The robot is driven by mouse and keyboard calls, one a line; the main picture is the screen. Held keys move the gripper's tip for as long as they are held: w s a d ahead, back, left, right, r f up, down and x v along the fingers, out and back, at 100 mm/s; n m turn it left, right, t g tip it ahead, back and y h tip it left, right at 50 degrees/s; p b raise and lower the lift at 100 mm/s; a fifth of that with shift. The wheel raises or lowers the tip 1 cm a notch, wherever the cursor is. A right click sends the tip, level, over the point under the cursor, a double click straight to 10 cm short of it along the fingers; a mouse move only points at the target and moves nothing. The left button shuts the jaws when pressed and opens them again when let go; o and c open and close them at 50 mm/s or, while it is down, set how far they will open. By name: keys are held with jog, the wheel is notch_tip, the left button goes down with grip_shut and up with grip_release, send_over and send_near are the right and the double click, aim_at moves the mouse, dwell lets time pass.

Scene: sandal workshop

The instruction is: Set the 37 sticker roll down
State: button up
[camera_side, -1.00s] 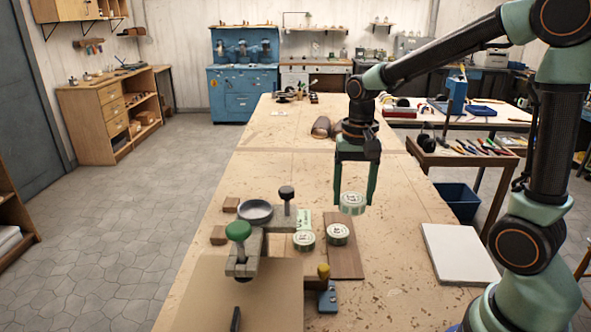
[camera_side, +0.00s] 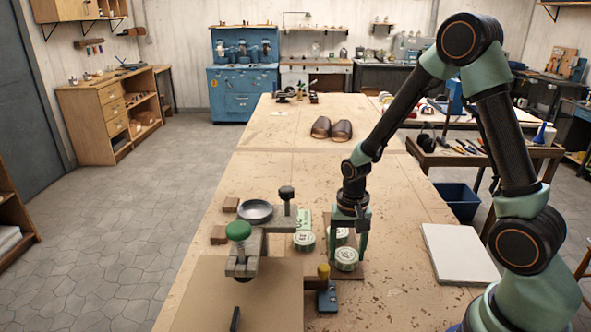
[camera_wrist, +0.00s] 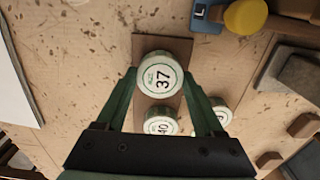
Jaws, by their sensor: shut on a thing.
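The 37 sticker roll (camera_wrist: 157,76), a white round roll with green print, is between the fingertips of my gripper (camera_side: 348,251). The gripper is shut on it, and its number faces up in the wrist view. In the side view the same roll (camera_side: 346,260) is at the near part of a brown board (camera_side: 352,275), low over it or touching; I cannot tell which. A roll marked 40 (camera_wrist: 160,122) is right beside it, partly hidden behind my gripper in the side view. A third roll (camera_side: 304,241) stands to the left, off the board.
A blue piece with a yellow knob (camera_side: 324,271) is close to the board's near left edge. A white slab (camera_side: 460,252) lies right; shoes (camera_side: 331,128) lie farther back.

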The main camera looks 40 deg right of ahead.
jog(key=shift+f, duration=0.15)
jog(key=o, duration=1.4)
notch_tip(320, 180, up, 11)
notch_tip(320, 180, up, 8)
jog(key=n+t, duration=0.3)
jog(key=n, duration=0.1)
send_over(346, 255)
jog(key=s+a, duration=0.2)
jog(key=a, duration=0.1)
jog(key=shift+s+a+r+n+t, duration=0.45)
jog(key=shift+s+r+n, duration=0.2)
jog(key=shift+r+n, duration=0.15)
jog(key=shift+s+a+r+n+t, duration=0.3)
jog(key=shift+s+r+n+t, duration=0.1)
jog(key=shift+s+r+n, duration=0.35)
jog(key=shift+s+a+r+n+t, duration=0.45)
jog(key=shift+s+r+n, duration=0.15)
jog(key=shift+n, duration=0.35)
